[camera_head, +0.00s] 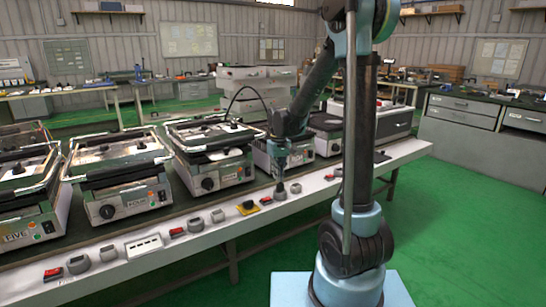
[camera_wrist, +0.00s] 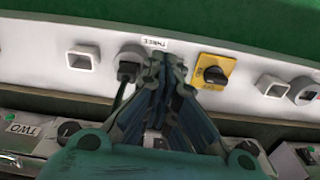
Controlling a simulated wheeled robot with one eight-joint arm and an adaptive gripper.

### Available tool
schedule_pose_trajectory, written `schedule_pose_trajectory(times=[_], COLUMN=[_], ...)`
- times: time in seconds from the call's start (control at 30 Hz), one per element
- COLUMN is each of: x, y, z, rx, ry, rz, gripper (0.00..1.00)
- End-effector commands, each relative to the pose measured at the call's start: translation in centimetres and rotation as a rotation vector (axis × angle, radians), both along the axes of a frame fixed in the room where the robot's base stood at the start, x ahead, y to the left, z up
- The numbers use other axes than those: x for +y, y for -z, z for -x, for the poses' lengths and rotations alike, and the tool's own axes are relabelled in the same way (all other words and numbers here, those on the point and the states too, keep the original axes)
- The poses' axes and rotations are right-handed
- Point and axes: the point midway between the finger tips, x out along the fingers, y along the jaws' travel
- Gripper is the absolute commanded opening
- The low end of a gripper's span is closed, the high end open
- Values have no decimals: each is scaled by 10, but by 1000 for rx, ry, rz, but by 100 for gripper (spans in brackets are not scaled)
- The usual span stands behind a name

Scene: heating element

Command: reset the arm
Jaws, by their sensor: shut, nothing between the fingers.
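My gripper (camera_head: 281,176) hangs down from my arm at the front edge of the long bench (camera_head: 235,226). In the wrist view my gripper (camera_wrist: 170,68) has its fingers together, shut and empty. The tips are beside a dark plug in a grey round socket (camera_wrist: 130,65), near the label THREE (camera_wrist: 154,43). I cannot tell whether they touch the socket. A yellow plate with a black rotary switch (camera_wrist: 213,71) is just right of the fingers. The yellow switch (camera_head: 248,207) also shows left of my gripper in the head view.
Contact grills line the bench, including one marked FOUR (camera_head: 120,195) and one marked FIVE (camera_head: 30,200). Several sockets and red switches (camera_head: 178,231) run along the front strip. Green floor (camera_head: 460,220) is open at the right.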

Motion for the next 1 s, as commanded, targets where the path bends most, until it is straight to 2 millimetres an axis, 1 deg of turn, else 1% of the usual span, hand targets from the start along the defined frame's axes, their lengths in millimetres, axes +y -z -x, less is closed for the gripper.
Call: schedule_pose_trajectory(times=[0.03, 0.2, 0.37, 0.5, 0.7, 1.0], x=[-10, -38, -62, -81, -106, -136], y=[-7, -28, -42, -51, -58, -54], z=[10, 39, 68, 95, 134, 193], rx=[-5, -21, -37, -51, -71, -101], ry=[17, 70, 118, 162, 221, 312], rz=[-2, -7, -13, -18, -23, -31], gripper=[0, 0, 0, 0, 0, 0])
